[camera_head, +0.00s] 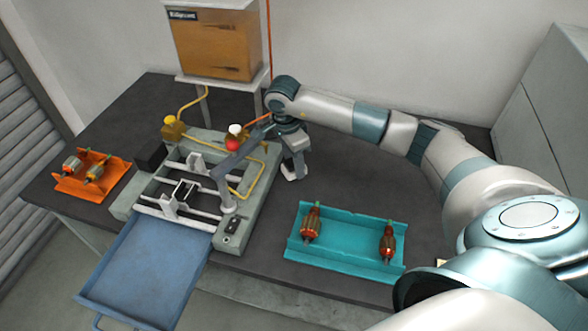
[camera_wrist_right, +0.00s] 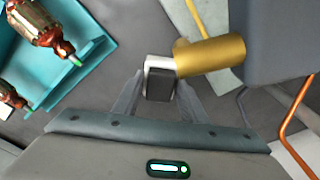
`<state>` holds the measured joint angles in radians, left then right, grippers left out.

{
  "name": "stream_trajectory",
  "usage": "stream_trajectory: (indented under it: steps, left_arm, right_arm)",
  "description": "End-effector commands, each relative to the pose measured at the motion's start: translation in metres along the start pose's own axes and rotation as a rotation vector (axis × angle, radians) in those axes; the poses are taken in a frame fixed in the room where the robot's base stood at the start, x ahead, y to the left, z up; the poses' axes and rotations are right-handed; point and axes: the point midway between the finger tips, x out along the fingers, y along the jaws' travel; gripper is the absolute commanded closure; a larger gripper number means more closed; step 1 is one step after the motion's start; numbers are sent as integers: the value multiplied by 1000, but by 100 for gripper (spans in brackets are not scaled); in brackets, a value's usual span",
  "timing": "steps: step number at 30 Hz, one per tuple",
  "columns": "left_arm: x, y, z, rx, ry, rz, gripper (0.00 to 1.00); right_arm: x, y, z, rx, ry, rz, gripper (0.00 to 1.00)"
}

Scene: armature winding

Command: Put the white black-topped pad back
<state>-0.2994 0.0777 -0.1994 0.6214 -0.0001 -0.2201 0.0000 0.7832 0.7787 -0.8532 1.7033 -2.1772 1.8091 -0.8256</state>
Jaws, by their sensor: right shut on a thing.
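The white pad with a black top (camera_wrist_right: 160,82) sits between the two fingertips of my right gripper (camera_wrist_right: 157,92) in the right wrist view. In the head view my right gripper (camera_head: 292,168) points down just right of the winding machine (camera_head: 262,178), low over the dark table. A small white part of the pad (camera_head: 288,178) shows at its tips. The gripper is shut on the pad; whether the pad touches the table I cannot tell. My left gripper is not in view.
A gold cylinder (camera_wrist_right: 210,57) lies close beside the pad. A teal tray (camera_head: 345,262) with two armatures stands in front. An orange tray (camera_head: 70,188) is at the far left. A blue drawer-like tray (camera_head: 145,270) sticks out frontward. The dark table (camera_head: 390,185) is clear behind the teal tray.

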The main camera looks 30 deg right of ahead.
Motion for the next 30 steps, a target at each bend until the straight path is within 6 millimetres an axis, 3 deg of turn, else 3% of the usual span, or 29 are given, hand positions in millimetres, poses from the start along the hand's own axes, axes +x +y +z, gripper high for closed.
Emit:
stream_trajectory:
  steps: [11, 21, 30]
  left_arm:
    - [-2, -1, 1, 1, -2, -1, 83]
    - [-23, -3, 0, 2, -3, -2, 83]
    - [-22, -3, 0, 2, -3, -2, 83]
  right_arm:
    - [2, 0, 0, 0, 0, 1, 86]
    - [35, 0, 5, 1, -1, 2, 86]
    - [40, -1, 5, 0, 0, -1, 86]
